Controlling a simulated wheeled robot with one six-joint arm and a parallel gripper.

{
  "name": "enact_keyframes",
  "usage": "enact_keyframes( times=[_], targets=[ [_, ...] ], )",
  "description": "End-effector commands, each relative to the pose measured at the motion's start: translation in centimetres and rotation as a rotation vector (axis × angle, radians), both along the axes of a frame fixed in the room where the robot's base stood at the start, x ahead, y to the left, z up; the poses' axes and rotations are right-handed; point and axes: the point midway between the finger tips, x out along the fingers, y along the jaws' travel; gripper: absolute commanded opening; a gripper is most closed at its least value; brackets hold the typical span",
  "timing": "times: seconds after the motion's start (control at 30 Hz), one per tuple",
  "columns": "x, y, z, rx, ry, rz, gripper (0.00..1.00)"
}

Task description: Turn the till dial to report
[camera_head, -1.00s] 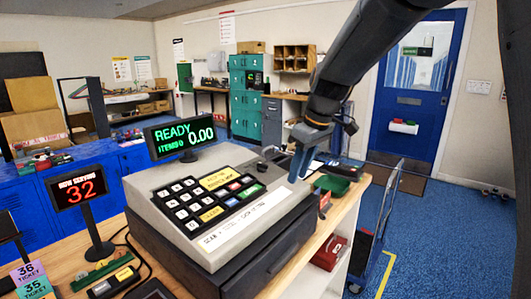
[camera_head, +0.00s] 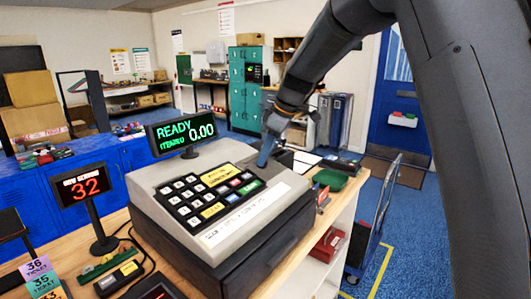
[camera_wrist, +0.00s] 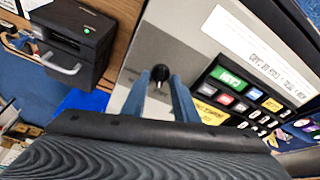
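The grey till (camera_head: 250,215) stands on the wooden counter, with a black keypad and a green display (camera_head: 183,133) reading READY and 0.00. In the wrist view the till dial (camera_wrist: 160,73) is a small black knob on the till's pale top. My gripper (camera_wrist: 160,78) is open, its two blue fingers on either side of the dial in the picture. I cannot tell whether they touch it. In the head view my gripper (camera_head: 264,158) points down at the till's back right; the dial is hidden there.
A black printer (camera_wrist: 75,40) with a green light stands beside the till. A green tray (camera_head: 331,180) lies on the counter to the right. A NOW SERVING 32 sign (camera_head: 80,188) stands at left. A hand cart (camera_head: 372,225) is on the blue floor at right.

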Motion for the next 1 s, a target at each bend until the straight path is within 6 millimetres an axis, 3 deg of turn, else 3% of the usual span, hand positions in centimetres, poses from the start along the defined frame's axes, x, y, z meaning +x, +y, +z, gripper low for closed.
enact_keyframes(
  times=[0.33, 0.5, 1.0],
  targets=[
    [0.06, 0.19, -0.47, 0.0, 0.0, 0.0, 0.27],
    [0.04, 0.21, -0.48, 0.0, 0.0, 0.0, 0.0],
    [-0.07, 0.28, -0.64, 0.008, 0.013, -0.057, 0.0]
  ],
)
